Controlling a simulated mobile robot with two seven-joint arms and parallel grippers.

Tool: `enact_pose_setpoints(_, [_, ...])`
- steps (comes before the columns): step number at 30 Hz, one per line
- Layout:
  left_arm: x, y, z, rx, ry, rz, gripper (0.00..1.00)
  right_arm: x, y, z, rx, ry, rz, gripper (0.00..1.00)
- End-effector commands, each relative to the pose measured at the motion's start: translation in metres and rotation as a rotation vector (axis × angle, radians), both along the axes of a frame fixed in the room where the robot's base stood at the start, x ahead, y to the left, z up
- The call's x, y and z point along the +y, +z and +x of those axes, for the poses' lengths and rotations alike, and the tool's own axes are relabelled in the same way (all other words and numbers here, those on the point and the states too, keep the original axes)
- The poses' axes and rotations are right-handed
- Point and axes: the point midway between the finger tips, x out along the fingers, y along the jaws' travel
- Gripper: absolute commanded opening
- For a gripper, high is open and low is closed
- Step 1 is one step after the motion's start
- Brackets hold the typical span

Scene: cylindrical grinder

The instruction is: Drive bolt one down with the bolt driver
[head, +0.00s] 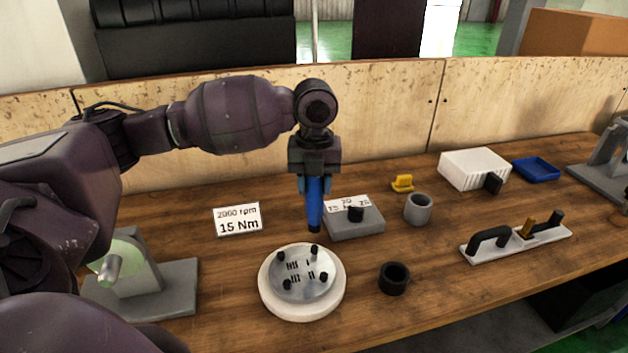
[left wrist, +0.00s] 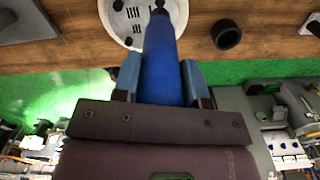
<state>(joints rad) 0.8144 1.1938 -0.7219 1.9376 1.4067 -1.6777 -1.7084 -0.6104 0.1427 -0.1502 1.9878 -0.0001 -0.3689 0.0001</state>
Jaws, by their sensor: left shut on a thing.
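My left gripper (head: 315,172) points down and is shut on the blue bolt driver (head: 315,205). The driver is upright, with its dark tip a little above the far-right bolt (head: 314,249) and apparently apart from it. Several black bolts stand in the silver disc (head: 303,268), which sits on a round white base (head: 302,313). Which bolt is number one cannot be told. In the left wrist view the driver (left wrist: 165,60) lies between the two blue-grey fingers, and its body hides part of the disc (left wrist: 133,14). My right gripper is not in view.
A grey block with a black knob (head: 355,222) stands close right of the driver. A black ring (head: 394,278), grey cup (head: 418,208) and white plate with handles (head: 515,243) lie further right. A "15 Nm" sign (head: 238,219) stands left. A plywood wall (head: 380,110) backs the bench.

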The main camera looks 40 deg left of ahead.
Motion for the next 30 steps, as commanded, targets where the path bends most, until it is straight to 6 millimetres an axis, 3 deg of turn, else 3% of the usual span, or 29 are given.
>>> enact_pose_setpoints(4, [0.0,0.003,0.0,-0.001,0.001,0.0,0.15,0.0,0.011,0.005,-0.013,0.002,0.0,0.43])
enact_pose_setpoints(15, [0.0,-0.017,0.0,-0.001,0.0,-0.001,0.15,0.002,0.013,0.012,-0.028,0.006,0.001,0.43])
enact_pose_setpoints(30, [0.0,-0.04,0.0,-0.001,0.0,0.0,0.15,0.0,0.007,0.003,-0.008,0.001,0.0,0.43])
